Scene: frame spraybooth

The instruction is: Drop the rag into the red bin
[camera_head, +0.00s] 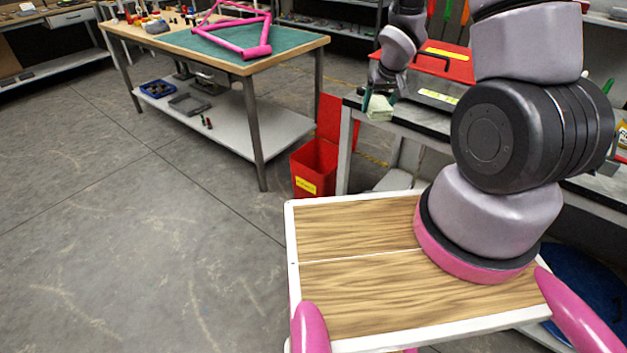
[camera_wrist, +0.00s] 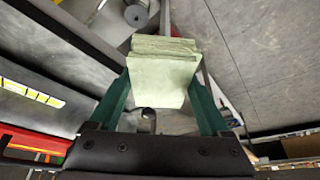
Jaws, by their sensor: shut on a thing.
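A pale green folded rag (camera_head: 379,108) is in my gripper (camera_head: 380,98), at the front left corner of the grey workbench in the head view. In the wrist view the rag (camera_wrist: 162,75) sits between the two green fingers of my gripper (camera_wrist: 160,95), which are shut on it. The red bin (camera_head: 316,168) stands on the floor to the left of the workbench, with its red lid raised at the back and a yellow label on its front. The rag is up and to the right of the bin in the head view. The bin's inside bottom is hidden.
The grey workbench (camera_head: 420,127) holds a red toolbox (camera_head: 437,62) behind my gripper. A table (camera_head: 290,50) with a green mat and a pink bike frame stands left of the bin, with trays on its lower shelf. Open floor (camera_head: 140,220) lies at the left.

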